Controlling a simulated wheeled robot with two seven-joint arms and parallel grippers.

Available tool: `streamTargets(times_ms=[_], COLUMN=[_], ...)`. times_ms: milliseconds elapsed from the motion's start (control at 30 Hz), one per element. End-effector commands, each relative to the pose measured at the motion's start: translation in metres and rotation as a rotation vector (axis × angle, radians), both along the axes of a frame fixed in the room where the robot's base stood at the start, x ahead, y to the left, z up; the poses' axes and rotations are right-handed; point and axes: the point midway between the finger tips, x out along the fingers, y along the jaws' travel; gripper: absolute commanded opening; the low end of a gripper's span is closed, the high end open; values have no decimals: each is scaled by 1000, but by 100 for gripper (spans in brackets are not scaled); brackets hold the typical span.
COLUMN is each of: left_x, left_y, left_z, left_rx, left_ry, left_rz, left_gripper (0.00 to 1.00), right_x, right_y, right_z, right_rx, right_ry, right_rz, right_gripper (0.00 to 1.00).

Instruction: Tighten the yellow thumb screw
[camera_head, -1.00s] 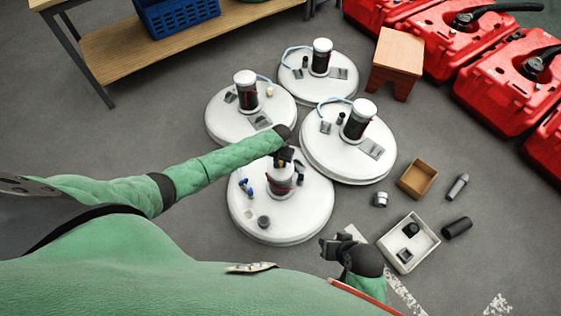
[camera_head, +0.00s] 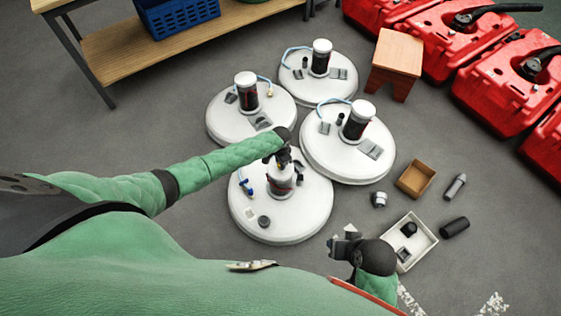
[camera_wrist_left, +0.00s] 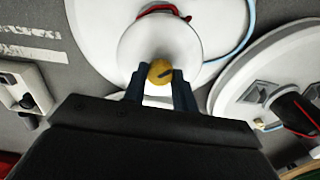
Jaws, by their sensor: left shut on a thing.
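The yellow thumb screw (camera_wrist_left: 160,71) shows in the left wrist view as a round yellow head on top of the white cap (camera_wrist_left: 160,45) of the nearest tank's cylinder. My left gripper (camera_wrist_left: 160,85) is shut on it, one dark finger on each side. In the head view my left gripper (camera_head: 282,158) is above the nearest white tank (camera_head: 300,218) and hides the screw. My right gripper (camera_head: 340,247) is in the lower right of the head view, apart from the tanks. I cannot tell whether its jaws are open.
Three similar white tanks stand behind, the closest at right (camera_head: 335,165). A wooden stool (camera_head: 398,52) and red canisters (camera_head: 500,85) stand at back right.

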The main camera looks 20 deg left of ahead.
Motion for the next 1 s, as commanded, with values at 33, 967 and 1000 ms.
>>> streamTargets(times_ms=[33,967,1000], left_x=[0,1,2], left_y=[0,0,0], left_z=[1,1,1], left_rx=[1,1,1], left_ry=[1,-1,-1], left_rz=[-44,-928,-966], left_gripper=[5,5,5], right_x=[0,0,1], right_y=[-1,2,4], right_z=[2,-7,-8], right_rx=[-2,5,10], right_ry=[2,0,-5], right_rz=[-1,1,1], right_gripper=[36,36,36])
